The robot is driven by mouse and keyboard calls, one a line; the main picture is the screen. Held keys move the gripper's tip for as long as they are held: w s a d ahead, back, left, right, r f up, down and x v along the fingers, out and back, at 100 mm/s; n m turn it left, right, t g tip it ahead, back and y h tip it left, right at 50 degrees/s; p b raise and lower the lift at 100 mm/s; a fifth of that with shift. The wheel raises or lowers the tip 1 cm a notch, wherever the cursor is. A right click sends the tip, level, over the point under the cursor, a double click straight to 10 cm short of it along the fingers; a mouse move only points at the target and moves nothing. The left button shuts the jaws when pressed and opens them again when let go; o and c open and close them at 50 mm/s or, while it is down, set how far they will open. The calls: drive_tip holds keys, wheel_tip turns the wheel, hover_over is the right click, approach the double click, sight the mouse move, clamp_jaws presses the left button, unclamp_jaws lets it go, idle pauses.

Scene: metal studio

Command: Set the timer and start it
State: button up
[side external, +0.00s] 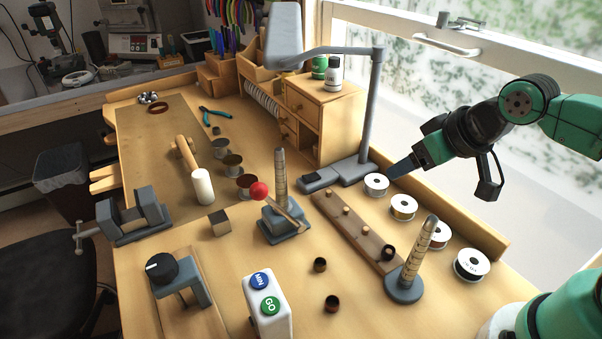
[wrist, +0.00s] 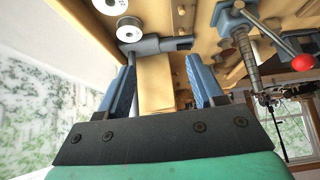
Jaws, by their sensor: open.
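The timer (side external: 267,318) is a white box at the bottom edge of the side external view, partly cut off by the frame. On its top are a blue MIN button (side external: 260,280) and a green GO button (side external: 270,306). My gripper (side external: 390,171) is raised at the right by the window, well apart from the timer. Its blue-grey fingers show spread and empty in the wrist view (wrist: 160,62). The timer is not identifiable in the wrist view.
A spindle on a grey base (side external: 404,289) and a wooden peg board (side external: 350,227) stand between gripper and timer. The lamp post (side external: 371,105) rises left of my gripper. White spools (side external: 376,185) line the window edge. A red-knobbed lever (side external: 259,191) stands beyond the timer.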

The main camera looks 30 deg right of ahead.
drive_tip(key=shift+a+r, duration=0.1)
drive_tip(key=shift+a, duration=0.05)
drive_tip(key=c, duration=0.5)
drive_tip(key=shift+w+a+r, duration=0.25)
drive_tip(key=shift+a+r, duration=0.15)
drive_tip(key=shift+a, duration=0.05)
drive_tip(key=c, duration=0.4)
drive_tip(key=a+r+g, duration=0.1)
drive_tip(key=a+r, duration=0.1)
drive_tip(key=a, duration=0.1)
drive_tip(key=w+a+r+g+y, duration=0.1)
drive_tip(key=a+r, duration=0.1)
drive_tip(key=a, duration=0.2)
drive_tip(key=w+a+r+g, duration=0.1)
drive_tip(key=a+r, duration=0.1)
drive_tip(key=a, duration=0.1)
drive_tip(key=shift+a+g, duration=0.3)
drive_tip(key=shift+g, duration=0.1)
clamp_jaws()
drive_tip(key=s+a+r+g, duration=0.1)
drive_tip(key=s+a+r, duration=0.1)
drive_tip(key=a, duration=0.4)
drive_tip(key=s+a+r+g+h, duration=0.1)
drive_tip(key=s+a+g, duration=0.1)
drive_tip(key=a, duration=0.4)
drive_tip(key=shift+a+r, duration=0.35)
drive_tip(key=shift+r, duration=0.05)
